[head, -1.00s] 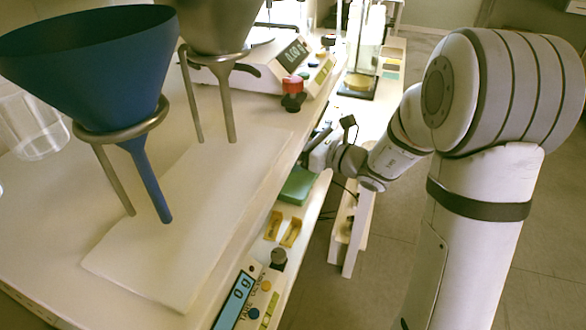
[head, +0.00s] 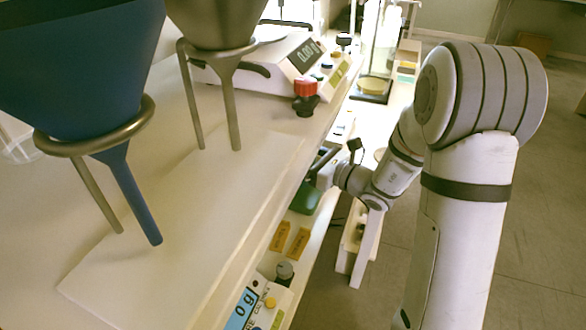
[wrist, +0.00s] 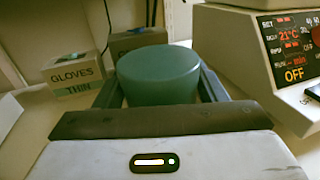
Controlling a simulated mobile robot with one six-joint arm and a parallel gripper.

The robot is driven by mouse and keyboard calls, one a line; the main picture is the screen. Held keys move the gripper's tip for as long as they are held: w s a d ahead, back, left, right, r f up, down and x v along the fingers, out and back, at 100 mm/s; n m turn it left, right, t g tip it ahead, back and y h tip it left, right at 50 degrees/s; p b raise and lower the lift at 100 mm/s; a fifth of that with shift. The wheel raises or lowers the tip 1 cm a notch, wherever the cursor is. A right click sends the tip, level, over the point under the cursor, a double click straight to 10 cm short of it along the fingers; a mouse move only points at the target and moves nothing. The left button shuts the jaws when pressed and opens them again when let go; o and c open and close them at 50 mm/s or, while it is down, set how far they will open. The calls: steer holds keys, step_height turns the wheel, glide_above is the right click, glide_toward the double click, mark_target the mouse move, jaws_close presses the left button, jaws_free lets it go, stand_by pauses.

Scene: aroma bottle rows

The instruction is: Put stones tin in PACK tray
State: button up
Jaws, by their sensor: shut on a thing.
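My gripper (wrist: 159,90) is shut on a round teal tin (wrist: 160,76), with one dark finger on each side of it. No label shows on the tin's visible side, so I cannot read whether it is the stones tin. In the head view my gripper (head: 324,164) is at the bench edge, partly hidden, above the lower shelf. A green object (head: 306,198) shows just below it there; I cannot tell whether it is the held tin. I cannot make out a tray marked PACK.
The wrist view shows a GLOVES THIN box (wrist: 75,72) at left and a device with a lit display (wrist: 285,50) at right. The head view shows a blue funnel (head: 80,70), a metal funnel (head: 218,20), a balance (head: 300,62) and a lower-shelf scale (head: 245,308).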

steer(key=shift+f+b, duration=0.35)
steer(key=shift+f, duration=1.15)
steer(key=shift+f, duration=0.15)
steer(key=o, duration=1.7)
steer(key=shift+o, duration=0.2)
